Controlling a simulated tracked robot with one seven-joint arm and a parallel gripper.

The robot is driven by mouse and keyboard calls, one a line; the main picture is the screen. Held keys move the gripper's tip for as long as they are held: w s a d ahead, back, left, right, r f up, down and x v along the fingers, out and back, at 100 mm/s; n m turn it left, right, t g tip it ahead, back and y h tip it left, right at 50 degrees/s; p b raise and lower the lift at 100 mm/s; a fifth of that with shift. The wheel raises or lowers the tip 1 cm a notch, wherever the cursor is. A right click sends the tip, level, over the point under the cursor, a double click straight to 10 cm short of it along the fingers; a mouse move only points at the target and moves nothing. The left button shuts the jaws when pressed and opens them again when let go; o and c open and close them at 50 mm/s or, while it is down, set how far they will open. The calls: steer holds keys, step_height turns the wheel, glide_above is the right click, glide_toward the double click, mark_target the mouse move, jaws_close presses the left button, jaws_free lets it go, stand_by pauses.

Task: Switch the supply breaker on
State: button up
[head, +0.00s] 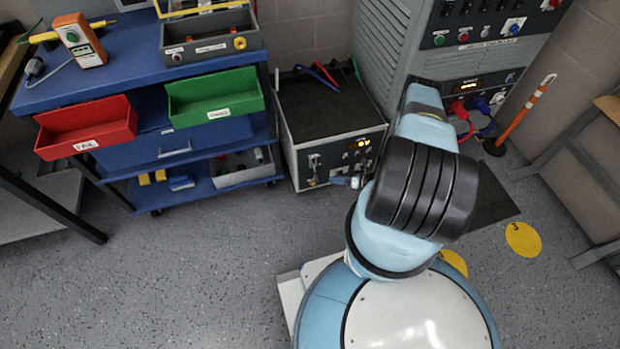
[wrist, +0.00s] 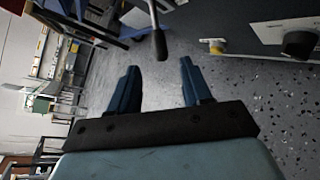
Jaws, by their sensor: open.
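The grey supply unit (head: 338,108) stands on the floor at centre, with a lit orange display on its front panel. A switch with a pale lever (head: 313,168) sits at the left of that panel; it looks like the breaker. In the wrist view a metal lever with a black tip (wrist: 159,42) hangs in from the top, just beyond my fingertips. My gripper (wrist: 157,84) is open with nothing between its two blue fingers. In the head view my arm hides most of the gripper. Whether the lever is up or down I cannot tell.
In the wrist view a panel with a black knob (wrist: 299,43) and a yellow terminal (wrist: 217,46) is at upper right. A blue cart (head: 120,75) with red and green bins stands left of the unit. A tall grey cabinet (head: 400,45) stands at right. Front-left floor is clear.

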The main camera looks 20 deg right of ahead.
steer(key=x, duration=1.1)
steer(key=shift+w+a, duration=0.2)
steer(key=shift+a, duration=0.1)
steer(key=shift+f, duration=0.1)
steer(key=shift+c, duration=0.2)
jaws_close()
steer(key=shift+d, duration=0.1)
